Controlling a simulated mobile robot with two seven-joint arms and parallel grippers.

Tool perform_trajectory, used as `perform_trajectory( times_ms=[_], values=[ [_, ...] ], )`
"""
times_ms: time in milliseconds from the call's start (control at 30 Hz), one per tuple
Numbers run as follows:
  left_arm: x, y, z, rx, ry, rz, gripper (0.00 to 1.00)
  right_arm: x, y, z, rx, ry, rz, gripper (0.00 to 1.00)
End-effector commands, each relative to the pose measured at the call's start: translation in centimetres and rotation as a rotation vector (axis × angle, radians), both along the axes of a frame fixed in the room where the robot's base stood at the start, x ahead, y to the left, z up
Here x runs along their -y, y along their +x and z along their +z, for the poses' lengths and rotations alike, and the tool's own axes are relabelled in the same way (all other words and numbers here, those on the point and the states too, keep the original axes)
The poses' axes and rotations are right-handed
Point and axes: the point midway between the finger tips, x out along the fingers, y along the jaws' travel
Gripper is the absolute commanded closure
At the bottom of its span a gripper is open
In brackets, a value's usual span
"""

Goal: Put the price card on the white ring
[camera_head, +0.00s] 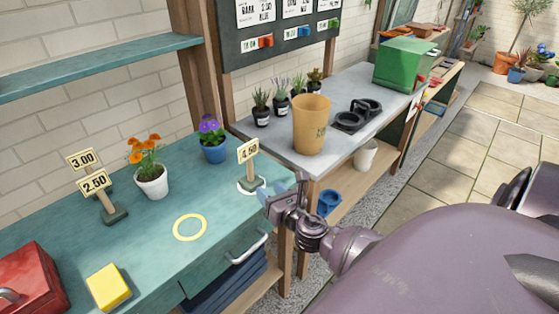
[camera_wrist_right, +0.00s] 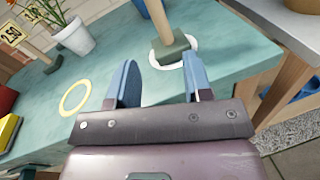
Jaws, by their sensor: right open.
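The price card (camera_head: 249,150) reads 4.50 and stands upright on a short wooden post with a green base, at the right end of the teal table. Its base (camera_wrist_right: 171,49) rests within the white ring (camera_head: 240,189); the ring's edge also shows around the base in the right wrist view (camera_wrist_right: 194,47). My right gripper (camera_head: 283,193) is open and empty at the table's right edge, just in front of the card. In the right wrist view its blue fingers (camera_wrist_right: 158,84) are apart, with the base beyond them and not gripped. My left gripper is not in view.
A yellow ring (camera_head: 176,228) lies bare on the teal table. Cards reading 3.00 and 2.50 (camera_head: 95,183), an orange-flowered pot (camera_head: 152,182), a purple-flowered pot (camera_head: 214,152), a yellow block (camera_head: 108,288) and a red box (camera_head: 30,280) surround it. A tan pot (camera_head: 311,125) stands on the grey bench.

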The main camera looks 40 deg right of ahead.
Motion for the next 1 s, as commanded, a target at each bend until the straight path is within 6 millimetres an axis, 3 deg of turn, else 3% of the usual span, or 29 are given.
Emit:
perform_trajectory(
  times_ms=[300,600,800,1000],
  values=[
    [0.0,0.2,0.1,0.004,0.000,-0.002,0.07,-3.3,-7.9,-7.9,-0.093,1.174,-0.226,0.54],
    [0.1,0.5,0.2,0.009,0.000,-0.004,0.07,-7.3,-15.3,-12.2,-0.014,2.265,-0.623,0.54],
    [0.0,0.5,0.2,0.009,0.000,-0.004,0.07,-8.8,-17.6,-13.1,0.072,2.639,-0.800,0.54],
    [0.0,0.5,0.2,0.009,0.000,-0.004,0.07,-9.1,-18.0,-13.2,0.094,2.714,-0.837,0.54]
  ],
)
